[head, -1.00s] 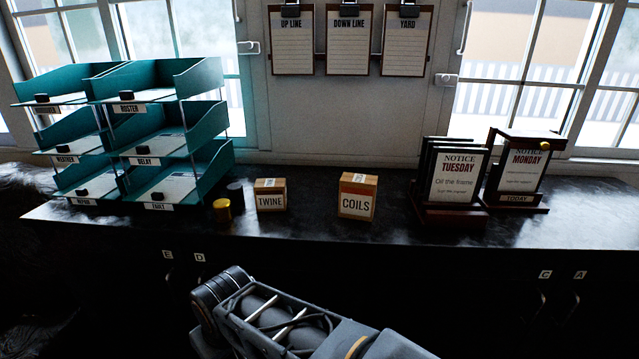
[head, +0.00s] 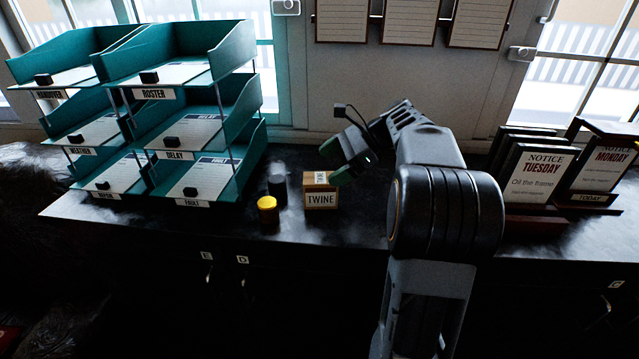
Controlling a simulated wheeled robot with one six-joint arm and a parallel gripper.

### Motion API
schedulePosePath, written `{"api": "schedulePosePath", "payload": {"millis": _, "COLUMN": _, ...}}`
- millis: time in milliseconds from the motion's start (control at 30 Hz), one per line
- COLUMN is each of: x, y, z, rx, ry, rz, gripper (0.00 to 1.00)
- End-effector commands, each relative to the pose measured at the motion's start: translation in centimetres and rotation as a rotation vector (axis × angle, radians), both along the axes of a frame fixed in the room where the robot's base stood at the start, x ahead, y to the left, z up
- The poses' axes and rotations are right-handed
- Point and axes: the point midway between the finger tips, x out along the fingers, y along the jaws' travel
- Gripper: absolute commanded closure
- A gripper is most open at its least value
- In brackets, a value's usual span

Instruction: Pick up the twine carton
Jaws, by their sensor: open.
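The twine carton (head: 320,198) is a small brown box with a white TWINE label on its front. It stands upright on the dark counter (head: 350,232), right of the two small cylinders. My gripper (head: 338,168) is just above and to the right of the carton, with its greenish fingertips near the carton's top right edge. It is open and holds nothing. I cannot tell whether a fingertip touches the carton. The coils carton is not visible; my arm covers that part of the counter.
A yellow-topped cylinder (head: 268,214) and a dark cylinder (head: 277,186) stand close to the carton's left. Teal stacked trays (head: 232,128) fill the left. Notice frames (head: 538,178) stand at the right. Clipboards (head: 408,22) hang on the wall behind.

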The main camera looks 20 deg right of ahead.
Motion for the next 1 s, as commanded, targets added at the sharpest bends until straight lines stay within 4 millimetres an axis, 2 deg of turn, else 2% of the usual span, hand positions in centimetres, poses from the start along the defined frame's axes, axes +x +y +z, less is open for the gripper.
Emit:
{"api": "schedulePosePath", "payload": {"millis": 33, "x": 0.7, "y": -1.8, "z": 1.0, "rx": 0.069, "ry": 0.027, "rz": -0.047, "gripper": 0.06}}
{"api": "schedulePosePath", "payload": {"millis": 100, "x": 1.3, "y": -3.5, "z": 2.0, "rx": 0.153, "ry": 0.057, "rz": -0.09, "gripper": 0.06}}
{"api": "schedulePosePath", "payload": {"millis": 200, "x": 1.8, "y": -5.1, "z": 2.7, "rx": 0.233, "ry": 0.085, "rz": -0.125, "gripper": 0.06}}
{"api": "schedulePosePath", "payload": {"millis": 300, "x": 1.9, "y": -5.8, "z": 2.2, "rx": 0.275, "ry": 0.101, "rz": -0.139, "gripper": 0.06}}
{"api": "schedulePosePath", "payload": {"millis": 700, "x": 2.0, "y": -5.8, "z": -4.4, "rx": 0.285, "ry": 0.104, "rz": -0.141, "gripper": 0.06}}
{"api": "schedulePosePath", "payload": {"millis": 1000, "x": 2.5, "y": -4.5, "z": -5.2, "rx": 0.282, "ry": 0.102, "rz": -0.139, "gripper": 0.06}}
